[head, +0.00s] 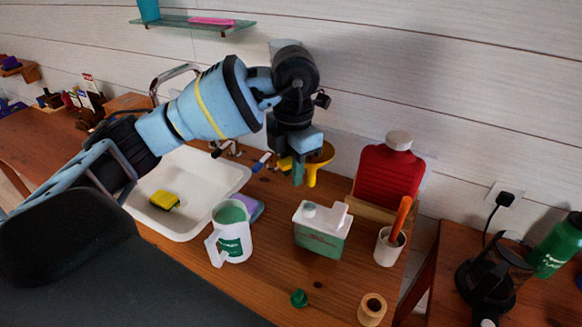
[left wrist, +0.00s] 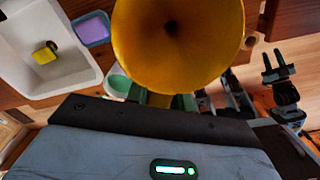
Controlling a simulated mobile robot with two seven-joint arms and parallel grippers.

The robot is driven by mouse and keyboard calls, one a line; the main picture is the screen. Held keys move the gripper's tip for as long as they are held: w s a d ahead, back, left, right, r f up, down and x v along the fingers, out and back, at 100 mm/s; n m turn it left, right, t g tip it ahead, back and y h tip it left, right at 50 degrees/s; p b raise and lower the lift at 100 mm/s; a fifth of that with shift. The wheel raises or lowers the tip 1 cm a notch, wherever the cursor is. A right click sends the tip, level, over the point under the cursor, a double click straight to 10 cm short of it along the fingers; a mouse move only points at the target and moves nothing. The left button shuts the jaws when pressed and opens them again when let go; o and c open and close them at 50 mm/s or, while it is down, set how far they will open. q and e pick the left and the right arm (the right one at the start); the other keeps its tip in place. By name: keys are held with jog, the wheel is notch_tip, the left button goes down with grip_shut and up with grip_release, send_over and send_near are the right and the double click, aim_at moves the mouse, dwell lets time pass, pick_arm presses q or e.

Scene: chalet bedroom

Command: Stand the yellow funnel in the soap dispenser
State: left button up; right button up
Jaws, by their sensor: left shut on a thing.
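My left gripper (head: 294,172) is shut on the yellow funnel (head: 320,157), which it holds up in the air with the wide mouth on top and the spout pointing down. In the left wrist view the funnel's mouth (left wrist: 185,40) fills the upper middle, with the dark spout hole inside. The soap dispenser (head: 322,232), a white-topped box with a green body, stands upright on the wooden counter. It shows a small round part and a raised part on top. The funnel is above and behind it in the head view, apart from it. My right gripper (left wrist: 277,65) seems to show small in the left wrist view.
A white jug (head: 230,240) stands left of the dispenser, before a purple sponge and a white basin (head: 185,225). A cup (head: 388,247) with an orange handle and a red bottle (head: 388,172) stand right. A green cap (head: 299,298) and a brown roll (head: 372,309) lie in front.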

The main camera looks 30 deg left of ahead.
pick_arm(q)
jog(key=shift+f, duration=0.1)
